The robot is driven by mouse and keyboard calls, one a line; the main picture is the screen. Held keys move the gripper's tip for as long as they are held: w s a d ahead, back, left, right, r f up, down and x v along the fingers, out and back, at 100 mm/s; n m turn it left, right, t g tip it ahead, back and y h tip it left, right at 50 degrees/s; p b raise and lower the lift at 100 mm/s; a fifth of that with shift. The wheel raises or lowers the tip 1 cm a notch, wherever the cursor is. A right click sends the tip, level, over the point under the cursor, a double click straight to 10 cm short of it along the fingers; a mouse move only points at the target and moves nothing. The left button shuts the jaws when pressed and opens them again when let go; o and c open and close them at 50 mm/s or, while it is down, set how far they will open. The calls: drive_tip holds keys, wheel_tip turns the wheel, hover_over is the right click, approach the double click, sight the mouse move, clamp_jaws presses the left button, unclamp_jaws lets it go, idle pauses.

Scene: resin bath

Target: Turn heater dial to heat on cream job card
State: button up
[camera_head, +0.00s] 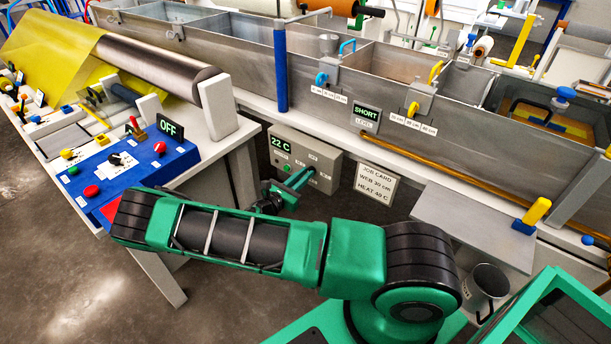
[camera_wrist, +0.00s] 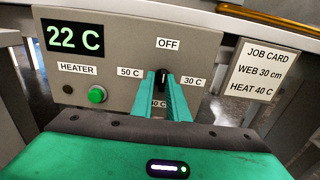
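The heater panel (camera_head: 326,153) is a grey box under the bath's edge; its green display (camera_wrist: 74,38) reads 22 C. The black heater dial (camera_wrist: 163,77) has OFF above, 50 C left and 30 C right; its white mark points up toward OFF. The lower label is mostly hidden behind my fingers. The cream job card (camera_wrist: 263,72), right of the panel, reads WEB 30 cm, HEAT 40 C; it also shows in the head view (camera_head: 376,185). My gripper (camera_wrist: 163,84) faces the panel with its green fingers on both sides of the dial, closed against it.
A green button (camera_wrist: 97,95) sits lower left of the dial. A blue control box (camera_head: 130,165) with an OFF display stands left in the head view. A grey shelf (camera_head: 470,222) and a metal mug (camera_head: 487,282) are to the right. The long metal bath runs above the panel.

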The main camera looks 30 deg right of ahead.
clamp_jaws()
drive_tip(key=shift+w+r, duration=0.1)
drive_tip(key=shift+m, duration=0.3)
